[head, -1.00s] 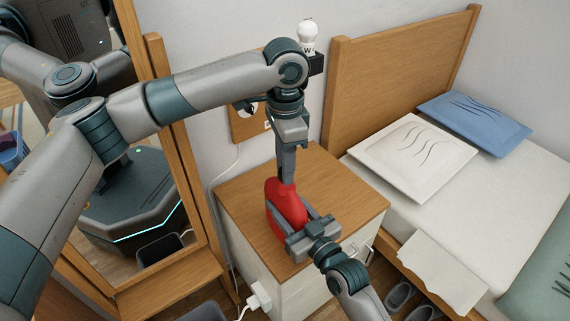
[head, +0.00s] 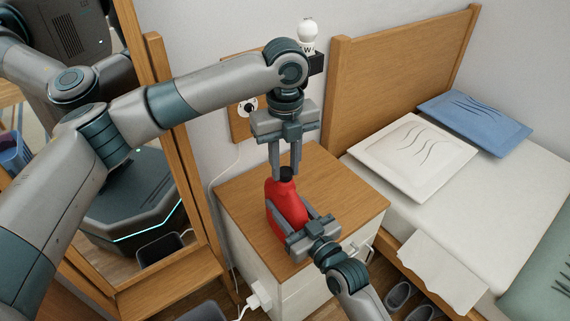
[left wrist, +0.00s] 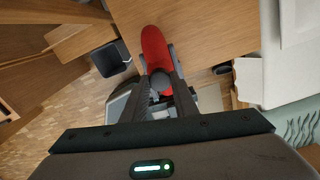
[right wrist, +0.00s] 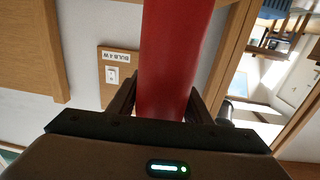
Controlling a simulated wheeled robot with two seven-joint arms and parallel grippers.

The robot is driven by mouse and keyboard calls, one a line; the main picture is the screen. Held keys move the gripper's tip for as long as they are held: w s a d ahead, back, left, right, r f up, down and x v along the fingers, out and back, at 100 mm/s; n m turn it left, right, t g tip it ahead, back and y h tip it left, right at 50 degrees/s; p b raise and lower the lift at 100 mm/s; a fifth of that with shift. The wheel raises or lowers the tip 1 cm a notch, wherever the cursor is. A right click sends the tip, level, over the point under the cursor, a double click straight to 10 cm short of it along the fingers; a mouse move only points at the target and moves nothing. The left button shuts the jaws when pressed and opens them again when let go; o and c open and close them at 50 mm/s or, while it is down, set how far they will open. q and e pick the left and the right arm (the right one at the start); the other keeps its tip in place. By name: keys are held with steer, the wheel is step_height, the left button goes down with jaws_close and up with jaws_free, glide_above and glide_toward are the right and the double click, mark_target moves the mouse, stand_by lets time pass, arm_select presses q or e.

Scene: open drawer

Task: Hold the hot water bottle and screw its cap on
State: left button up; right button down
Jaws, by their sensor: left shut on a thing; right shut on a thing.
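The red hot water bottle (head: 287,203) stands upright over the wooden nightstand top. Its dark cap (head: 287,173) is at the bottle's mouth. My left gripper (head: 285,170) comes down from above, its fingers shut on the cap. In the left wrist view the red bottle (left wrist: 155,50) lies past the fingers, and the cap shows between them. My right gripper (head: 302,217) is shut around the bottle's body from the front. The right wrist view shows the red body (right wrist: 172,60) between its fingers. Whether the cap is fully seated cannot be told.
The nightstand (head: 350,192) has bare wood around the bottle. A bed with a white pillow (head: 414,156) and a blue pillow (head: 475,122) is to the right. A wood-framed mirror (head: 175,140) stands at left. A white bulb (head: 308,36) is on the wall behind.

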arm_select(q)
steer(key=m, duration=0.4)
steer(key=shift+m, duration=0.3)
steer(key=m, duration=1.2)
steer(key=o, duration=1)
